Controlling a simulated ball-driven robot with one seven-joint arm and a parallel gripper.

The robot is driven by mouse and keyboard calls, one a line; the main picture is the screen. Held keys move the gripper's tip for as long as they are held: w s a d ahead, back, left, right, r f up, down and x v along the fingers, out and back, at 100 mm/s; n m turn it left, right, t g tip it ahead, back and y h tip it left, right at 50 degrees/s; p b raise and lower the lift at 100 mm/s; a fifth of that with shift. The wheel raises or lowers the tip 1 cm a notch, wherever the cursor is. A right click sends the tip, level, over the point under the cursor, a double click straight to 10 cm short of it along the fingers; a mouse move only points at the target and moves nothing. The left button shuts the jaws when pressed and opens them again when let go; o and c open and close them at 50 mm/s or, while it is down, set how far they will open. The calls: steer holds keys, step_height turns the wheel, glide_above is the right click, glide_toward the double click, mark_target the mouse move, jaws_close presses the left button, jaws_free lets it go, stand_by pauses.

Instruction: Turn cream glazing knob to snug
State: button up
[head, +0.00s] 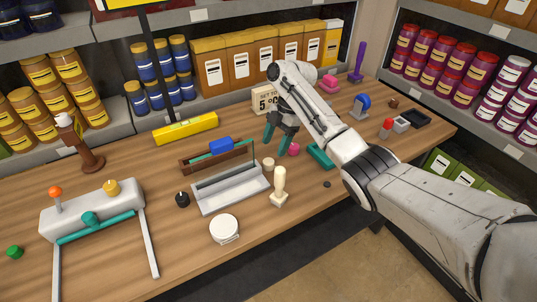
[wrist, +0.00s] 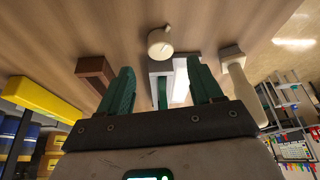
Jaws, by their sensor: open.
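A round cream knob (head: 224,228) with a small notch or pointer on its rim sits low on the table, near the front edge. In the wrist view a round cream knob (wrist: 160,42), likely the same one, shows beyond my fingertips. A small cream cylinder (head: 268,163) stands by the grey tray's right end; I cannot tell whether it is a knob too. My gripper (head: 278,139) is open and empty, pointing down above the table behind the grey tray, apart from the round knob. Its green fingers (wrist: 159,88) show spread in the wrist view.
A grey metal tray (head: 231,190) lies between my gripper and the round knob. A cream-handled tool (head: 279,187) stands right of it, a black knob (head: 182,199) left.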

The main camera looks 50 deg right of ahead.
mark_target(269, 161)
steer(key=shift+p+x, duration=0.4)
steer(key=shift+x, duration=2.5)
steer(key=c, duration=1.1)
